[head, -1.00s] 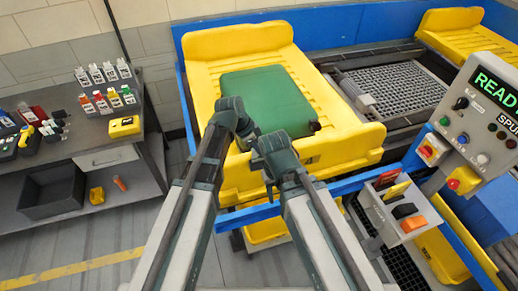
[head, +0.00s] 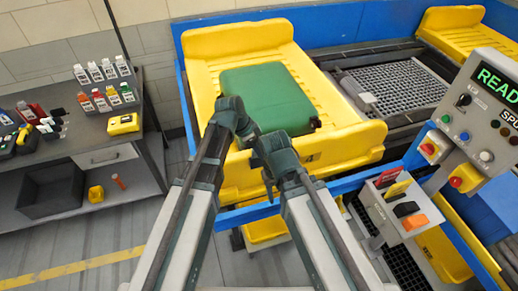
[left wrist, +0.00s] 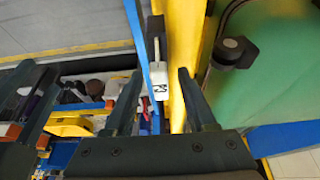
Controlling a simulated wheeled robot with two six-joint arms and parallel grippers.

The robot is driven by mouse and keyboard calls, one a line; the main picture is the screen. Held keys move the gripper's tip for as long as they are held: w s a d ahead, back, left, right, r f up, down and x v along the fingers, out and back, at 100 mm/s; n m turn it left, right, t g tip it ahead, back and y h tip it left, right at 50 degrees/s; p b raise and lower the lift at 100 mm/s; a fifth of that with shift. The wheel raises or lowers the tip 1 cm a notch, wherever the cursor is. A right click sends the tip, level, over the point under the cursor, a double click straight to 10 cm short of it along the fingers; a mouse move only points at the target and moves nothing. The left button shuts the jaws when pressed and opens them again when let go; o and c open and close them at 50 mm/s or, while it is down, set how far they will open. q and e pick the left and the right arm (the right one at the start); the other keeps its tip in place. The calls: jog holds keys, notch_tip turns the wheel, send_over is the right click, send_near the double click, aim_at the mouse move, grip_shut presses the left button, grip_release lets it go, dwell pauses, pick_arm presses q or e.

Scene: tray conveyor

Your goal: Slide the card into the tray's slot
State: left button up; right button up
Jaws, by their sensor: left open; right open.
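The yellow tray (head: 228,192) sits on the conveyor in the head view, with a green case (head: 265,95) lying in it. A small dark mark (head: 311,157) shows on its front wall; I cannot make out a slot there. A yellow card-like piece (head: 397,189) and a red one (head: 385,178) stand in a grey holder (head: 390,220) at the right. My left gripper (head: 246,138) is over the tray's front; in the left wrist view (left wrist: 160,98) its fingers are open, with a white marked block (left wrist: 159,76) beyond them. My right gripper (head: 268,188) is open in front of the tray.
A control panel (head: 490,140) with a green READY display stands at the right. A blue rail (head: 250,213) runs before the tray. A dark bench (head: 95,130) with bottles and a yellow box (head: 123,124) stands at the left. Floor between bench and conveyor is clear.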

pick_arm(q)
jog(key=shift+r, duration=0.1)
jog(key=p+v, duration=1.2)
jog(key=v, duration=0.1)
jog(key=shift+a+r+p, duration=0.2)
jog(key=shift+r+p, duration=0.1)
jog(key=shift+p, duration=0.1)
jog(key=s+f+n+g+y+b, duration=0.1)
jog(key=s+f+n+y+b, duration=0.1)
jog(key=s+f+n+b, duration=0.3)
jog(key=s+f+n+y+b, duration=0.3)
jog(key=s+f+n+b, duration=0.2)
jog(key=s+f+b, duration=0.5)
notch_tip(320, 180, down, 5)
jog(key=a+b, duration=0.1)
jog(key=b, duration=0.2)
jog(key=shift+n+g+y, duration=0.3)
jog(key=shift+g, duration=0.1)
